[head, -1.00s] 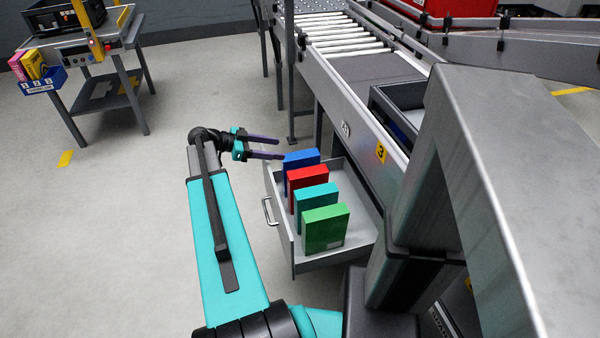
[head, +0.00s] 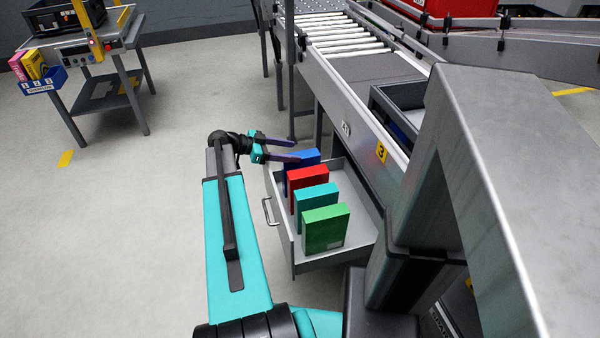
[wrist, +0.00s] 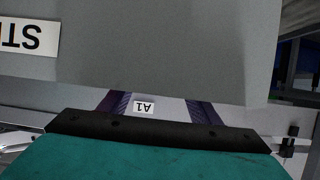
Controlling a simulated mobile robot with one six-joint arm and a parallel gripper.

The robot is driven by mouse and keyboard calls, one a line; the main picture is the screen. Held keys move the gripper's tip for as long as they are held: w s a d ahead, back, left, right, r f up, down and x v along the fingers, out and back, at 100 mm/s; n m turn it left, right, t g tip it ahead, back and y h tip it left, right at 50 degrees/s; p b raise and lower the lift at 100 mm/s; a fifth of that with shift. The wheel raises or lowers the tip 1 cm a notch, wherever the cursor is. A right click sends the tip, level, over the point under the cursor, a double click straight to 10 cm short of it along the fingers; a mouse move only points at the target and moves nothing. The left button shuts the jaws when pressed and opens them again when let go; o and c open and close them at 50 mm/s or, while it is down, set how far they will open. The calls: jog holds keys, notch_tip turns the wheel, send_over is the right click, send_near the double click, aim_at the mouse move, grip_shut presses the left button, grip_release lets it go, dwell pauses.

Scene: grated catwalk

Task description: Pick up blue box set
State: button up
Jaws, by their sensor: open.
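The blue box (head: 311,157) stands upright at the far end of the open grey drawer (head: 360,232), behind the red box (head: 307,177). My gripper (head: 297,149) is open, its two dark purple fingers pointing right. The fingertips overlap the blue box in the head view and partly hide it; I cannot tell whether they touch it. In the wrist view both fingers show beyond the dark gripper body (wrist: 155,133), with a small upside-down A1 label (wrist: 144,106) between them. I cannot make out the blue box there.
The teal box (head: 317,196) and green box (head: 325,229) stand nearer in the drawer. The conveyor (head: 345,100) rises beside it on the right. A grey surface (wrist: 170,45) fills much of the wrist view.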

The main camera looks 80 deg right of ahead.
aim_at(306, 153)
jog(key=shift+x, duration=2.05)
jog(key=shift+a, duration=0.1)
grip_shut()
